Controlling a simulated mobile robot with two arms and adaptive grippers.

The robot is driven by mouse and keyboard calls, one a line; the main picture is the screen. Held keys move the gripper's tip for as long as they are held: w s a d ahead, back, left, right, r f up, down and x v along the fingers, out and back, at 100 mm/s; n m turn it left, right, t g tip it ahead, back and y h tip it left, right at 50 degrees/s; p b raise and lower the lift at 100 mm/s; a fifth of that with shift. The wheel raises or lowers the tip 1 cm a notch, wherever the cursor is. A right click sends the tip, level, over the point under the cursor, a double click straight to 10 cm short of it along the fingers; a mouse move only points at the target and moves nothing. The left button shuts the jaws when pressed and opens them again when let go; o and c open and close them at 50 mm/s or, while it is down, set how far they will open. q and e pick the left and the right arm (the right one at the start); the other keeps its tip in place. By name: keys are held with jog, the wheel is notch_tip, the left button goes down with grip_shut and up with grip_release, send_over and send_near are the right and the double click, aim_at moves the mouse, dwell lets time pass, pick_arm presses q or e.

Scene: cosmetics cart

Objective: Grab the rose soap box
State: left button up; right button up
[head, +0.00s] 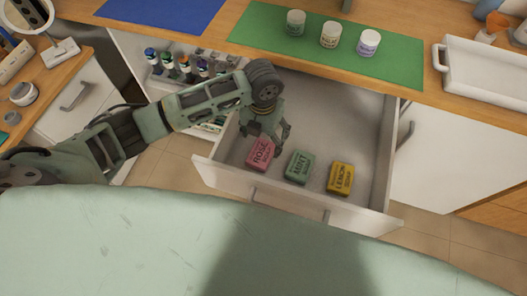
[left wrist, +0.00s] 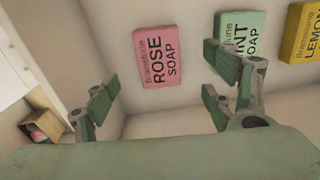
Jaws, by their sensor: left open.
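The pink rose soap box (head: 260,155) lies in the open drawer, left of the other two boxes. In the left wrist view the rose soap box (left wrist: 160,57) is seen from above, beyond and between my fingers. My left gripper (head: 270,132) is open and empty above the left part of the drawer, close to the rose box. In the left wrist view its fingers (left wrist: 160,80) are spread apart, and the right one partly covers the green mint box. The right gripper does not show.
The green mint soap box (head: 299,166) and yellow lemon soap box (head: 341,179) lie to the right in the drawer (head: 330,110). Its walls surround the boxes. Above is the countertop with jars on a green mat (head: 400,60) and a white tray (head: 475,75).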

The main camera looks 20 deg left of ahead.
aim_at(261, 152)
pick_arm(q)
jog(key=shift+w+f, duration=0.15)
jog(key=shift+f, duration=0.75)
jog(key=f, duration=0.1)
jog(key=f+p, duration=0.1)
jog(key=f, duration=0.1)
jog(key=s+f, duration=0.1)
jog(key=f, duration=0.1)
jog(key=shift+a+f+p, duration=0.15)
jog(key=shift+a+p, duration=0.05)
jog(key=shift+p, duration=0.1)
jog(key=shift+f, duration=0.45)
jog(key=shift+w, duration=0.1)
jog(key=c, duration=1.3)
